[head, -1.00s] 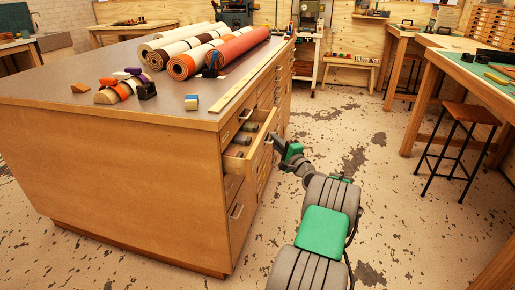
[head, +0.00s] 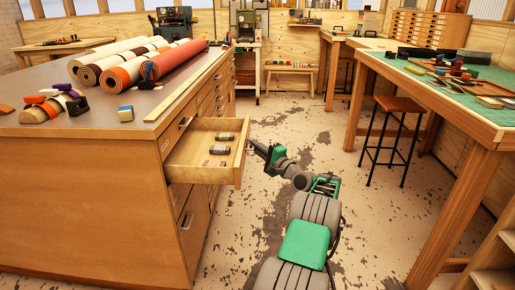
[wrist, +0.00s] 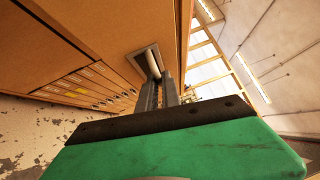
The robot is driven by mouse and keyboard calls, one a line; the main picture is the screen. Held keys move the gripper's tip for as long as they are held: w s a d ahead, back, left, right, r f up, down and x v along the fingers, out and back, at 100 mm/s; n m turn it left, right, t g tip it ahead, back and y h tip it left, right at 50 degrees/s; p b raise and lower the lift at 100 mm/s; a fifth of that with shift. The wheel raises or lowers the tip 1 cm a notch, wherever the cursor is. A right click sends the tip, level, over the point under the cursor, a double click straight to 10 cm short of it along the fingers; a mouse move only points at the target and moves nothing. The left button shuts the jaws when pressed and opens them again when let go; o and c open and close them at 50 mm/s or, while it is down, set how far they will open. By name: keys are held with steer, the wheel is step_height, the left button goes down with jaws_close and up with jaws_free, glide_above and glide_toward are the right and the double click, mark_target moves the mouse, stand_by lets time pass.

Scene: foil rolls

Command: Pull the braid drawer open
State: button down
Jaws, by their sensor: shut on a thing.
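The braid drawer (head: 205,150) stands well out from the wooden cabinet (head: 95,195), near its top right corner. Several rolls of braid (head: 220,146) lie on its floor. My gripper (head: 252,146) is at the outer face of the drawer front, coming from the right. In the wrist view my gripper (wrist: 158,88) is shut on the drawer's handle (wrist: 150,62), a pale bar in a recessed plate. In the head view the handle is hidden behind the drawer front.
Large rolls (head: 140,64) and small coloured things lie on the cabinet top. More closed drawers line the cabinet's right side. A green-topped workbench (head: 450,85) and a stool (head: 398,106) stand to the right. The floor (head: 300,120) between is clear.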

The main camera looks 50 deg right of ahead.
steer(key=c, duration=1.5)
jaws_free()
steer(key=shift+c, duration=0.2)
steer(key=s+a+f+p, duration=0.1)
steer(key=s, duration=0.6)
steer(key=shift+s, duration=0.35)
